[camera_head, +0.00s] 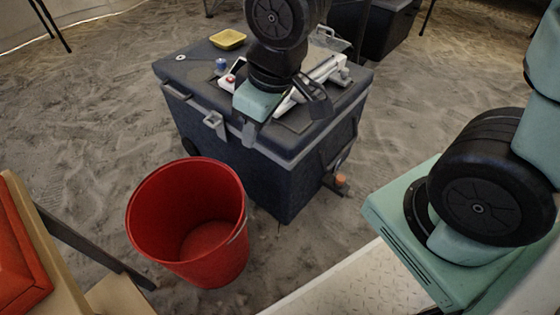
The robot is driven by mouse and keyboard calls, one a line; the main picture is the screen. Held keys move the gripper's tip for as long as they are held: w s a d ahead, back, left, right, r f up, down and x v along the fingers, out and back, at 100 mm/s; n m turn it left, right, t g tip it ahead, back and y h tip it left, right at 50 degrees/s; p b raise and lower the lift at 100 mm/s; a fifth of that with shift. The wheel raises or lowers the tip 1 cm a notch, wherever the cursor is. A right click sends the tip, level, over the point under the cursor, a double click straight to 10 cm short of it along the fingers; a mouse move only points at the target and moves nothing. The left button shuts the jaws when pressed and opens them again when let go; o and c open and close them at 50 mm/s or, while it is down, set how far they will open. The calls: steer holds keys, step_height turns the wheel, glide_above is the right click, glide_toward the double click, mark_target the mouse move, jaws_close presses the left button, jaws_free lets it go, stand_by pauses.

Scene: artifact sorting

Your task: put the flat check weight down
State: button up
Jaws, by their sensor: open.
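My gripper (316,104) is low over the right part of the dark cooler's lid (193,75). Its jaws are open, but my wrist and the dark gripper body hide most of the fingertips. I cannot make out a flat check weight for certain. A small pale flat disc (180,57) lies near the lid's left corner, well apart from my gripper; I cannot tell whether it is the weight or part of the lid. A white device (322,69) lies on the lid beside and partly behind my gripper.
A yellow dish (228,39), a small blue item (221,64) and a small red-and-white item (229,81) stand on the lid left of my wrist. A red bucket (190,222) stands on the sand before the cooler. An orange-capped item (341,182) is by its right side.

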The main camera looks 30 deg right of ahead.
steer(key=s+a+r+g, duration=0.2)
steer(key=s, duration=0.9)
steer(key=shift+n+g+h, duration=0.3)
steer(key=shift+n+h, duration=0.1)
